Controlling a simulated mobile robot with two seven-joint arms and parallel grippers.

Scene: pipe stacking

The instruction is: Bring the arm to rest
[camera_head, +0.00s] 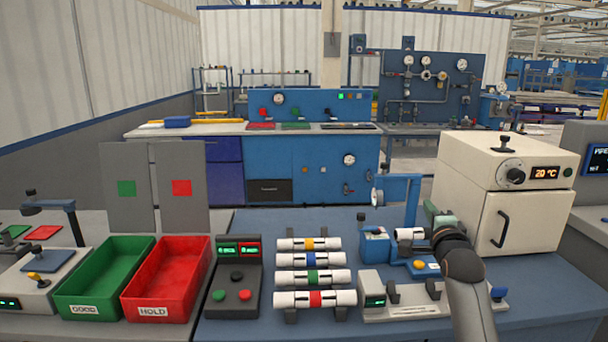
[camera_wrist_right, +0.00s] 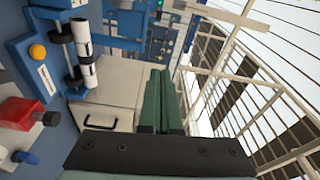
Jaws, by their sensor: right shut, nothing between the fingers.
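My right arm (camera_head: 466,280) comes in from the lower right in the head view, over the blue table. My right gripper (camera_head: 432,211) is at its far end, in front of the cream oven, mostly hidden behind the dark wrist. In the right wrist view the green fingers (camera_wrist_right: 160,78) are together with nothing between them. A white pipe (camera_head: 404,234) sits in the blue fixture (camera_head: 376,247) just left of the wrist. It also shows in the right wrist view (camera_wrist_right: 84,62), apart from the fingers. My left gripper is not in view.
Several white pipes with coloured bands (camera_head: 311,260) lie on supports at the table's middle. A green bin (camera_head: 68,291) and red bin (camera_head: 135,291) stand left. The cream oven (camera_head: 541,178) stands close beyond the wrist. A grey measuring device (camera_head: 374,286) lies in front of the fixture.

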